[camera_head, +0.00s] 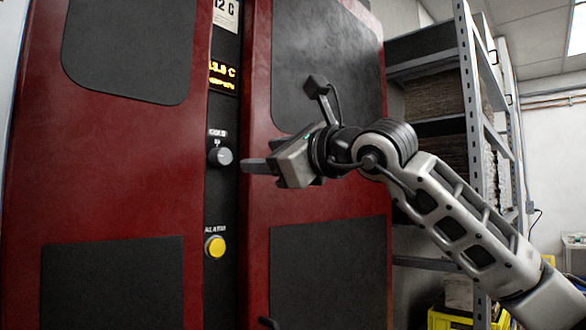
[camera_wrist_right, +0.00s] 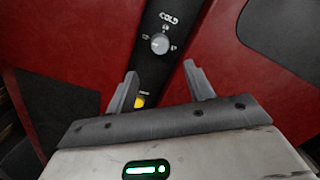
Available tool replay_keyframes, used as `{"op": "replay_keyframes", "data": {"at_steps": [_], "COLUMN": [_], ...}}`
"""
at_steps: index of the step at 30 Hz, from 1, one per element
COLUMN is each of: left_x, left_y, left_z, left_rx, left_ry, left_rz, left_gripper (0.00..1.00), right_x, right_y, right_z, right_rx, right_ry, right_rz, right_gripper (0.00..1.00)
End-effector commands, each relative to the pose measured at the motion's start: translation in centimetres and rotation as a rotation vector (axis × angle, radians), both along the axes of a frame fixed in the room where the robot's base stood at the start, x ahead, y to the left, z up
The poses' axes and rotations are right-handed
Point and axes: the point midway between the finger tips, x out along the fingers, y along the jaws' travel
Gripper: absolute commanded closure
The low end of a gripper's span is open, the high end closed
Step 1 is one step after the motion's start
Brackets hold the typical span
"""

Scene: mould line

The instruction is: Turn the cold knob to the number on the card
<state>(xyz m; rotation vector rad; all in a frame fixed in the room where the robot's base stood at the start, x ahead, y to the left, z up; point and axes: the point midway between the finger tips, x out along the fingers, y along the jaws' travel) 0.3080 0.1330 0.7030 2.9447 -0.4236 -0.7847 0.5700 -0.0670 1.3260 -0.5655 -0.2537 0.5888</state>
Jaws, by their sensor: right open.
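The cold knob (camera_head: 220,156) is a round grey knob on the black strip between the two red cabinet doors. In the right wrist view the knob (camera_wrist_right: 159,43) sits under the word COLD, ahead of the fingertips and between their lines. The card (camera_head: 226,14) is at the top of the strip, cut by the frame edge; it reads about "12 C". Below it a lit display (camera_head: 222,76) shows yellow digits, about "13.8 C". My right gripper (camera_head: 246,166) is open and empty, just right of the knob and apart from it. My left gripper is not in view.
A yellow button (camera_head: 215,246) sits lower on the strip; it shows partly between my fingers in the wrist view (camera_wrist_right: 139,101). Red doors with dark panels (camera_head: 130,45) flank the strip. A metal shelf rack (camera_head: 470,90) with stacked goods stands right. A yellow crate (camera_head: 452,319) is below.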

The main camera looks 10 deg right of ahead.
Motion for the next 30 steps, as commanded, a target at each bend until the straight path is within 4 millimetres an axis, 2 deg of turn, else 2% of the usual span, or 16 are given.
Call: {"op": "replay_keyframes", "data": {"at_steps": [4, 10, 27, 30], "left_x": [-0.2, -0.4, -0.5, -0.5], "left_y": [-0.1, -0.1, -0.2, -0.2], "left_z": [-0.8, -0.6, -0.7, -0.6], "left_rx": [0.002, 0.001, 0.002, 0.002], "left_ry": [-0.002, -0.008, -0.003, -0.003], "left_rz": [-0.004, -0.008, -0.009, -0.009], "left_gripper": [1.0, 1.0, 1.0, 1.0], "right_x": [-2.5, -4.2, -4.4, -4.3], "right_y": [-1.8, -3.1, -3.2, -2.7], "right_z": [-0.4, -0.4, -0.3, -1.1], "right_rx": [0.0, 0.0, 0.0, 0.009], "right_ry": [-0.003, 0.0, 0.0, 0.02], "right_rz": [-0.001, 0.0, 0.001, 0.024], "right_gripper": [0.47, 0.47, 0.47, 0.47]}}
